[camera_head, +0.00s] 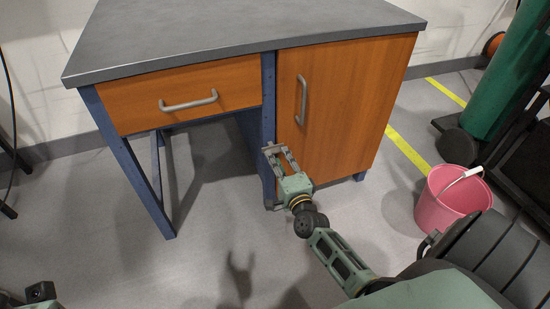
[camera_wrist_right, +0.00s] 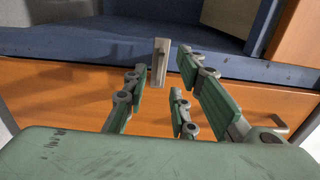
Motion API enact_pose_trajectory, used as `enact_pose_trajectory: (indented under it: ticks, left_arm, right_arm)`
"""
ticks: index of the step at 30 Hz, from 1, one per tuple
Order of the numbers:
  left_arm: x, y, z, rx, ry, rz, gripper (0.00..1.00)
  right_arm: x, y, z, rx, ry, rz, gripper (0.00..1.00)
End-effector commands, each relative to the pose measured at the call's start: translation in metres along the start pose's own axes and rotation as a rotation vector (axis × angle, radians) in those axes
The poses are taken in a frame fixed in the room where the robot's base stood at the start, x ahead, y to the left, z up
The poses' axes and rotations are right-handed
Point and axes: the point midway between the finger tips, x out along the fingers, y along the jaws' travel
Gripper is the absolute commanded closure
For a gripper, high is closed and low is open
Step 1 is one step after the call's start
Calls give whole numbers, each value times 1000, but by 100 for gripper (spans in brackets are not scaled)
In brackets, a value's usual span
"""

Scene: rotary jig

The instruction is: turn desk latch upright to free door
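The desk latch (camera_wrist_right: 159,62) is a small pale metal bar in the right wrist view. It lies across the blue post (camera_wrist_right: 95,50) and over the edge of the orange door (camera_wrist_right: 60,92), so it is level, not upright. The door (camera_head: 345,100) is closed in the head view. My right gripper (camera_wrist_right: 162,72) is open, with its fingers apart on either side of the latch; I cannot tell whether they touch it. In the head view my right gripper (camera_head: 281,156) is at the post beside the door, and the latch is hard to separate from the fingertips.
The door handle (camera_head: 302,100) is above my right gripper. A drawer (camera_head: 185,95) with its own handle is on the left of the desk. A pink bucket (camera_head: 450,200) stands right of my right arm.

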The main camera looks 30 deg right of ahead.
Motion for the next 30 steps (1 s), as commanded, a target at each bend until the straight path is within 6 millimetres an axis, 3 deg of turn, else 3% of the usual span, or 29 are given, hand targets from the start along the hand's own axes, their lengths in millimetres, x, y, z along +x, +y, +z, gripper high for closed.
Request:
enact_pose_trajectory:
  ticks: [6,16,25,30]
  left_arm:
    - [1,0,3,3,21,10,60]
    - [3,0,3,3,25,13,60]
    - [3,0,3,3,25,12,60]
    - [3,0,3,3,25,12,60]
  right_arm:
    - [26,1,0,0,1,0,75]
    - [30,1,0,-1,0,2,75]
    - [30,1,0,-1,0,2,100]
    - [30,1,0,-1,0,2,100]
